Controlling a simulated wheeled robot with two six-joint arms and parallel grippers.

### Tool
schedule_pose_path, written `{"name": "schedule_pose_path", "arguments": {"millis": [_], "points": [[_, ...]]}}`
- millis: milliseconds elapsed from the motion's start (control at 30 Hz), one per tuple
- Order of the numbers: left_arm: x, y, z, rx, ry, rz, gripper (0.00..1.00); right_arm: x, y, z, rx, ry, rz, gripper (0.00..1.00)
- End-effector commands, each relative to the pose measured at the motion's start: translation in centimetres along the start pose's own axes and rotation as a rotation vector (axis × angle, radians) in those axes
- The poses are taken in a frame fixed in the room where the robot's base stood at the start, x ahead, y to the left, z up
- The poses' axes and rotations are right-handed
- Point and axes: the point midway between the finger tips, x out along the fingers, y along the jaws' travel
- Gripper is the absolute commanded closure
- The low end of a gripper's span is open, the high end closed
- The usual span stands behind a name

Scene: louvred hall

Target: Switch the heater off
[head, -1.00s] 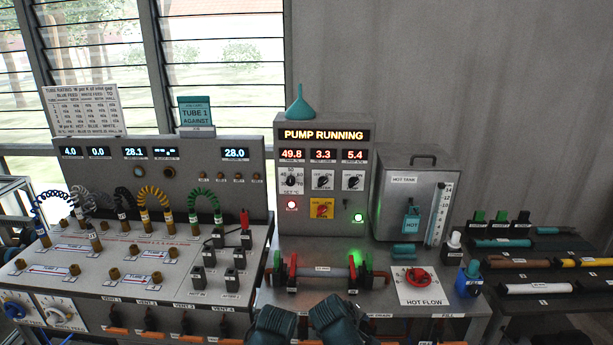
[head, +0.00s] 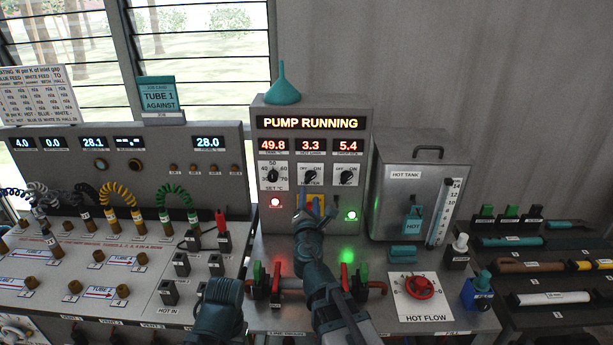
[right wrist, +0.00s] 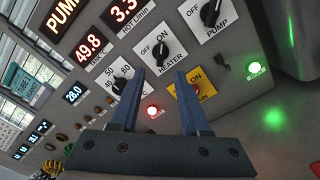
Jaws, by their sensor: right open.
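The heater knob (head: 311,177) is a black rotary knob on a white OFF/ON plate on the grey pump panel (head: 375,115). Its pointer seems tilted toward ON. In the right wrist view the heater knob (right wrist: 160,54) is ahead of the fingers, between OFF and ON marks. My right gripper (head: 312,205) is in front of the panel, just below the heater knob, partly covering the yellow main switch. In the right wrist view its blue fingers (right wrist: 155,85) are apart with nothing between them. Only a teal part of my left arm shows at the bottom.
The set-temperature knob (head: 272,175) is left of the heater knob, the pump knob (head: 346,176) right. The yellow main switch (right wrist: 197,85) is close by. A red lamp (head: 276,202) and a green lamp (head: 351,216) glow. Piping with valve handles (head: 364,272) runs beneath my right arm.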

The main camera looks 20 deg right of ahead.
Motion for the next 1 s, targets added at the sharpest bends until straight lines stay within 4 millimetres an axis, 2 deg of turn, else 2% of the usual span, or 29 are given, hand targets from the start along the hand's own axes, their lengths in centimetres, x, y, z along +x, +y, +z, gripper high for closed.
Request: {"name": "schedule_pose_path", "arguments": {"millis": [733,833,1000], "points": [[0.0,0.0,0.0,0.000,0.000,0.000,0.50,9.5,0.0,-0.1,0.005,-0.001,-0.002,0.54],[0.0,0.0,0.0,0.000,0.000,0.000,0.50,9.1,0.0,0.0,0.005,0.000,-0.002,0.54],[0.0,0.0,0.0,0.000,0.000,0.000,0.50,9.6,0.0,0.0,0.005,-0.001,-0.002,0.54]]}}
